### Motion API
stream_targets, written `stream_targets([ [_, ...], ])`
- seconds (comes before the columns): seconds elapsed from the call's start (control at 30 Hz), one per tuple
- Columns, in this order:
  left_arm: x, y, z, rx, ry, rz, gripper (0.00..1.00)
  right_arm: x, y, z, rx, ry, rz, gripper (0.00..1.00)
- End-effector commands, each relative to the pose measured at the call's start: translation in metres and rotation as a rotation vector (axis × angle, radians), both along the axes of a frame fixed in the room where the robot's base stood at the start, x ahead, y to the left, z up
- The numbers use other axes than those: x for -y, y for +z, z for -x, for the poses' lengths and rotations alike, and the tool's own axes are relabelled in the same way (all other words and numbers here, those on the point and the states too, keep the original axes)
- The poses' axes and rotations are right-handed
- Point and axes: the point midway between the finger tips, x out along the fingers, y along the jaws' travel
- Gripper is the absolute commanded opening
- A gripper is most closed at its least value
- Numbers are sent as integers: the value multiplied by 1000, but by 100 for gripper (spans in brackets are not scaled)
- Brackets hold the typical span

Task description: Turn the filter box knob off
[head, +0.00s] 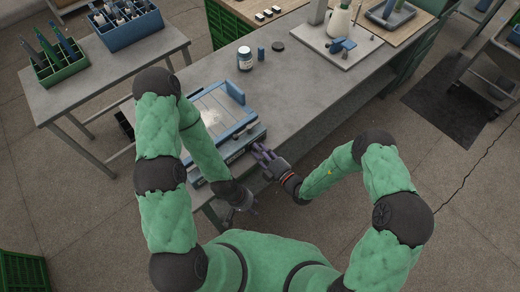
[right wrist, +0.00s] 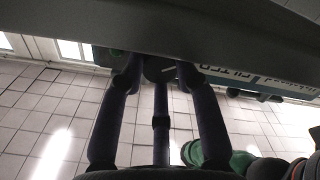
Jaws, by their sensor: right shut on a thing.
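The filter box (head: 258,135) is a blue and grey unit at the front edge of the grey workbench. Its lettered front panel (right wrist: 240,82) shows in the right wrist view. The filter box knob (right wrist: 160,68) is a dark round knob with a pale pointer line, seen between my right fingers. My right gripper (head: 261,152) is at the front of the box. It also shows in the right wrist view (right wrist: 158,72), shut on the knob, whose lower part the fingers partly hide. My left gripper (head: 242,203) is low, in front of the bench and apart from the box; its fingers are too dark to read.
A side table (head: 112,74) with a green rack (head: 58,62) and a blue bin (head: 126,26) is at left. The bench middle is clear.

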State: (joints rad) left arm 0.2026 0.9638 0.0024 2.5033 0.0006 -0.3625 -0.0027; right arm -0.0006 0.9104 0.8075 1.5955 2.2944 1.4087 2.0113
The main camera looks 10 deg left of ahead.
Motion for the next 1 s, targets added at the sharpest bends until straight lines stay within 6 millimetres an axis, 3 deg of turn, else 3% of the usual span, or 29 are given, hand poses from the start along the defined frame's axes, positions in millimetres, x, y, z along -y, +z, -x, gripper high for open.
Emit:
stream_targets([
  [0.33,0,0,0,0,0,0,40,-1,2,1,8,6,-3,0],
  [0.37,0,0,0,0,0,0,40,-1,2,1,8,6,-3,41],
  [0.4,0,0,0,0,0,0,40,-1,2,1,8,6,-3,43],
  [0.77,0,0,0,0,0,0,40,2,0,2,2,1,-1,43],
  [1.0,0,0,0,0,0,0,40,29,0,21,0,-4,-1,43],
])
